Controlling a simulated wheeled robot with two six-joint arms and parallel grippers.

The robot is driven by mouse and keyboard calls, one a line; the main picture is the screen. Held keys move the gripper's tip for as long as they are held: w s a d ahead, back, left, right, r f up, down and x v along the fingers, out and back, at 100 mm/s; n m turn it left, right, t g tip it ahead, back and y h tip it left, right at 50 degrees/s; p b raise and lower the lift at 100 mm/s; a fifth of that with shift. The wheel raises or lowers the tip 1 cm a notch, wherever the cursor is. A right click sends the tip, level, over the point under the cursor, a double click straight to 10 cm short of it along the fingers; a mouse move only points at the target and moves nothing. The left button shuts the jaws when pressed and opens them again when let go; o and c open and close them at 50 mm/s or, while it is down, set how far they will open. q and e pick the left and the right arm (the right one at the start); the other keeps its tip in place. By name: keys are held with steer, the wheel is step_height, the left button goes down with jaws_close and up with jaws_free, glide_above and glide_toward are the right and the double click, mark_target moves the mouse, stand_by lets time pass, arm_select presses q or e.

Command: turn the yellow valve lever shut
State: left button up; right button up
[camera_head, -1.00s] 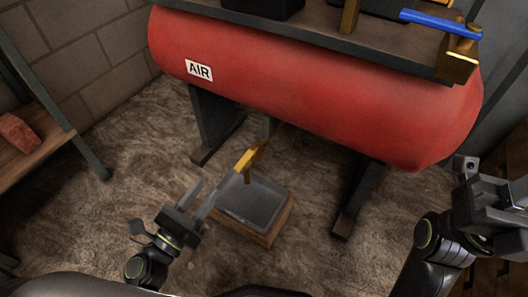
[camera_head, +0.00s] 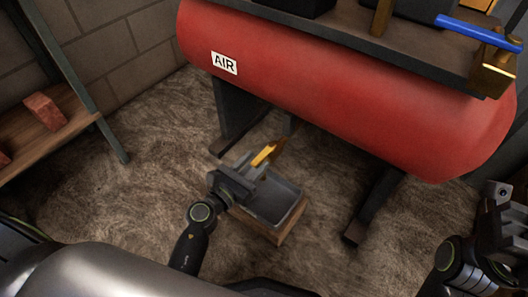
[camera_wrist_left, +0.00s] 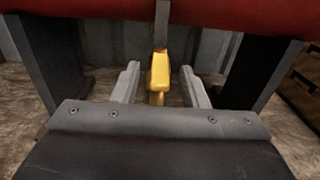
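The yellow valve lever (camera_head: 267,153) sticks out under the red air tank, above a grey tray. It also shows in the left wrist view (camera_wrist_left: 160,70), upright in the middle between my left gripper's two fingers. My left gripper (camera_head: 250,163) is open, its fingers pointing at the lever with a gap on each side; in the left wrist view the gripper (camera_wrist_left: 161,85) holds nothing. How deep the lever sits between the fingers is hard to tell. My right gripper (camera_head: 500,200) is at the right edge, partly cut off, and its fingers are not clear.
The red tank (camera_head: 340,85) with an AIR label stands on dark legs (camera_head: 372,205). A grey tray (camera_head: 272,200) on a wooden block lies below the lever. A blue lever (camera_head: 480,33) is on top right. A wooden shelf (camera_head: 50,135) with a brick is at left.

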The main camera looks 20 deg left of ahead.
mark_target(264, 153)
arm_select(q)
steer(key=shift+x, duration=2.4)
jaws_close()
